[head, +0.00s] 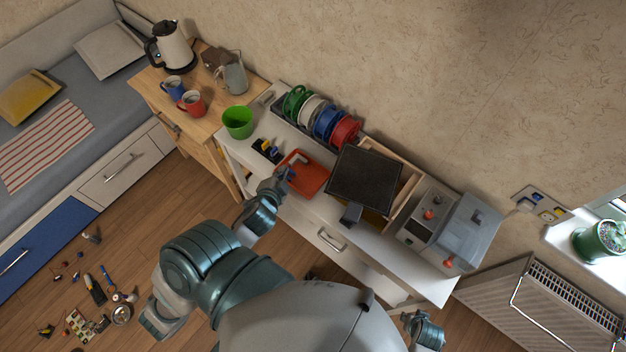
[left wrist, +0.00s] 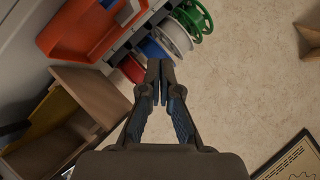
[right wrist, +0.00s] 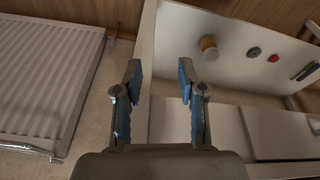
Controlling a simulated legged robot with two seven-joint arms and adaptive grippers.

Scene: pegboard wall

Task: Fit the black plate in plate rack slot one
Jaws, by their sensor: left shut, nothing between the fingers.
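A flat black square plate (head: 365,175), with a grey block (head: 350,214) at its front edge, shows over a wooden box (head: 408,184) in the head view. I cannot tell whether they touch. No rack with marked slots can be made out; slot one is not identified. My left gripper (head: 285,178) is over the orange tray, left of the black plate. In the left wrist view it (left wrist: 158,68) is shut and empty, pointing toward the wall beside the spools. My right gripper (head: 425,330) is low at the bottom right; in the right wrist view it (right wrist: 157,70) is open and empty.
Green, white, blue and red (head: 345,131) spools stand in a row at the wall. The orange tray (head: 312,180) lies in front, near a green cup (head: 238,122). A grey machine (head: 465,230) stands right of the box. A radiator (right wrist: 45,75) is below right.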

